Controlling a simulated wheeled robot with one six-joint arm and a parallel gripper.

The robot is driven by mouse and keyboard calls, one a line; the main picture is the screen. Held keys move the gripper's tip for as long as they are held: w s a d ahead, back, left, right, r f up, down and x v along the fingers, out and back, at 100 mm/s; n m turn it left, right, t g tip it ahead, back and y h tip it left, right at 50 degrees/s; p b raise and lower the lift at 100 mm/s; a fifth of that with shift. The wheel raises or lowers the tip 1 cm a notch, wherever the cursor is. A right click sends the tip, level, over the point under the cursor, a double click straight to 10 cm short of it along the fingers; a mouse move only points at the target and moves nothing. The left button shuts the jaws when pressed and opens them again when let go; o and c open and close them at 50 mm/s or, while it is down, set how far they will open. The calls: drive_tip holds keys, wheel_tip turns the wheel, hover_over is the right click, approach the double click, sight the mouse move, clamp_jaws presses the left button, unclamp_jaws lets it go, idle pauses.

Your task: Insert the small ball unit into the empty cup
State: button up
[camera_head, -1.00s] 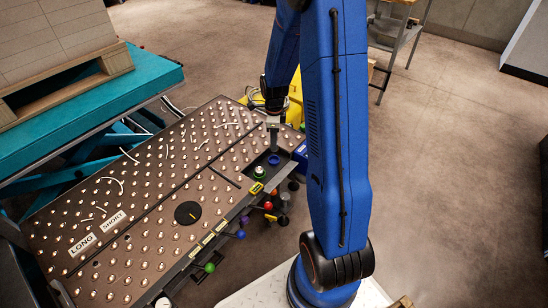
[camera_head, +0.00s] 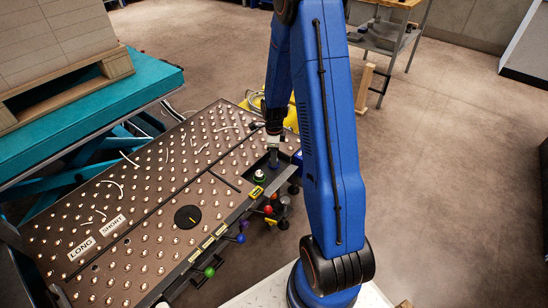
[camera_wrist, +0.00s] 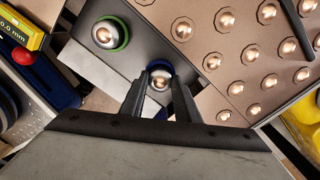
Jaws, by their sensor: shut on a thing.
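My gripper (camera_wrist: 160,88) is shut on a small ball unit (camera_wrist: 160,74), a shiny steel ball with a blue ring, in the wrist view. The fingers stand on both sides of it. In the head view my gripper (camera_head: 273,150) is low over the dark recessed panel at the right end of the ball table. A larger ball unit in a green ring (camera_wrist: 105,34) sits beside it on the dark panel; it also shows in the head view (camera_head: 260,175). I cannot make out an empty cup; the held unit and fingers hide the surface under them.
The ball table (camera_head: 130,205) carries rows of steel balls and a black round dial (camera_head: 187,216). Coloured knobs (camera_head: 209,271) line its front edge. A teal lift platform (camera_head: 150,80) with a loaded wooden pallet stands at the left. Open floor lies to the right.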

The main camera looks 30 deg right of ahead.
drive_tip(key=o, duration=1.1)
drive_tip(key=s+a+r+n+t, duration=0.1)
drive_tip(key=s+a+r+n, duration=0.2)
drive_tip(key=r, duration=0.8)
drive_tip(key=s+a+r+n, duration=0.2)
drive_tip(key=r+n, duration=0.1)
drive_tip(key=r, duration=0.9)
drive_tip(key=shift+s+a+r+n+t, duration=0.65)
drive_tip(key=shift+s+a+r+n, duration=1.3)
drive_tip(key=shift+s+n, duration=1.75)
drive_tip(key=shift+s+a+r+n+t, duration=0.6)
drive_tip(key=shift+s+a+r+n, duration=1.45)
drive_tip(key=shift+s, duration=2.65)
drive_tip(key=shift+s+a+r+n+t, duration=0.65)
drive_tip(key=shift+s+a+r+n, duration=1.15)
drive_tip(key=shift+s+n, duration=2.25)
